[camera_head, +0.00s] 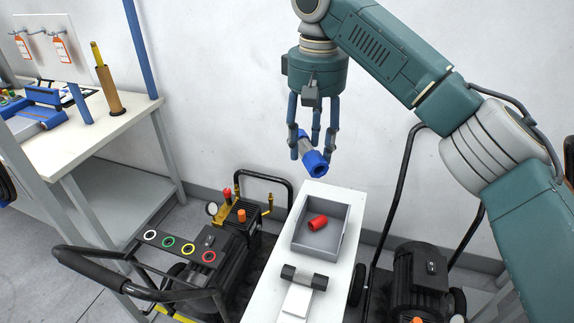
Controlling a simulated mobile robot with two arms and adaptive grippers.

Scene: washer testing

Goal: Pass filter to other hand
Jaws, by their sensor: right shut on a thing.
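My right gripper (312,140) comes in from the upper right and points down. The filter is tilted and held in the air above the far end of the white stand, clear of the grey tray. My left gripper is not in view.
A workbench (95,135) with tools stands at the left. A plain wall is behind.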

